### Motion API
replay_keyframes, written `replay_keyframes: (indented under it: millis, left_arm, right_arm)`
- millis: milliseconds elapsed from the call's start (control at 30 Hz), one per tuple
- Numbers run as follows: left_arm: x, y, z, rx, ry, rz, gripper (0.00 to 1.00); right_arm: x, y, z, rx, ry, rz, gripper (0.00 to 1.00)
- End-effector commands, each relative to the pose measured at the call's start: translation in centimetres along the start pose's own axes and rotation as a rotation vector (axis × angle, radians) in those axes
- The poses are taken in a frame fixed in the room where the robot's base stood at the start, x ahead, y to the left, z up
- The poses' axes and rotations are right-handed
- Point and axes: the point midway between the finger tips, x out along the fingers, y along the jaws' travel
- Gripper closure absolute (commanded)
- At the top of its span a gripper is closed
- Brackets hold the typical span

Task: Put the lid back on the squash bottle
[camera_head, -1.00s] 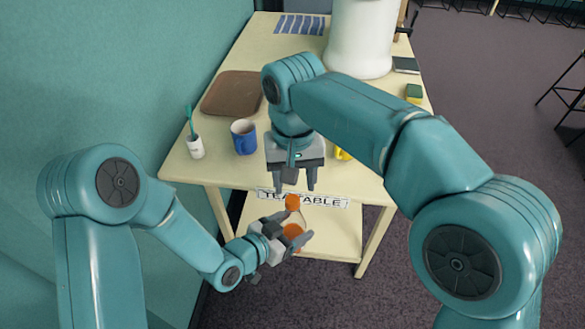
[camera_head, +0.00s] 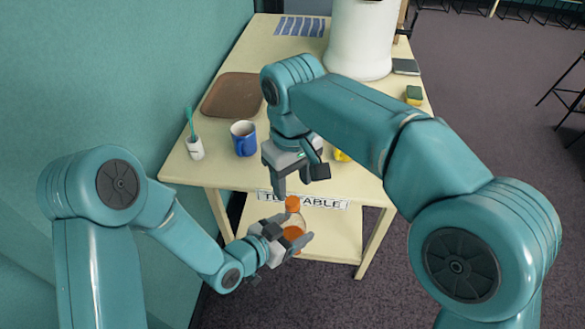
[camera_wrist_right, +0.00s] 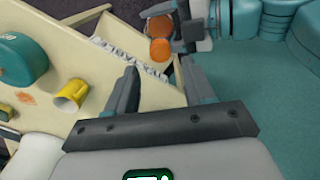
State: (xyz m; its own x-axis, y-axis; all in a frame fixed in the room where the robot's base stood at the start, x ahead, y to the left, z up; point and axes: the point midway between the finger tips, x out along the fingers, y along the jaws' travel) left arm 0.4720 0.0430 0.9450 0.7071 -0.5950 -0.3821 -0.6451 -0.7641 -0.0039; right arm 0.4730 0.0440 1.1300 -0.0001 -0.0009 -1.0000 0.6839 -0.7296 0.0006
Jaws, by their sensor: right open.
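The squash bottle (camera_head: 299,221) is clear with orange squash low inside, held just in front of the table's front edge. The orange lid (camera_head: 292,203) shows at its top; whether it is screwed down cannot be seen. My left gripper (camera_head: 286,230) is closed around the bottle's body. My right gripper (camera_head: 299,182) is open and empty just above the lid, apart from it. In the right wrist view, the lid (camera_wrist_right: 158,50) lies beyond and between the open fingertips, with the orange squash in the bottle (camera_wrist_right: 159,26) behind it.
The tea table (camera_head: 222,176) carries a blue mug (camera_head: 244,138), a white cup with a toothbrush (camera_head: 195,148), a brown tray (camera_head: 232,94), a large white container (camera_head: 360,40) and a sponge (camera_head: 413,94). A yellow mug (camera_wrist_right: 72,95) shows in the wrist view. A wall (camera_head: 110,80) stands left.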

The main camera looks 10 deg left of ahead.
Motion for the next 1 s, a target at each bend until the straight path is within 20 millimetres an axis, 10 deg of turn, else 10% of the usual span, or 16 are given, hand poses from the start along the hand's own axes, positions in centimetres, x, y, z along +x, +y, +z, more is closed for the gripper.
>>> replay_keyframes:
  millis: [300,700,867,1000]
  left_arm:
    - [0.0,0.0,-0.1,0.0,0.001,0.0,1.0]
    - [0.0,0.0,0.0,0.0,0.001,0.0,1.0]
    - [0.0,0.0,0.0,0.0,0.001,0.0,1.0]
    - [0.0,0.0,0.0,0.0,0.001,0.0,1.0]
  right_arm:
    - [4.5,0.0,0.0,0.002,-0.002,-0.001,0.47]
    - [5.3,0.0,0.0,0.002,0.001,0.0,0.47]
    - [5.3,0.0,0.0,0.002,0.0,0.0,0.96]
    - [5.3,0.0,0.0,0.002,0.0,0.0,1.0]
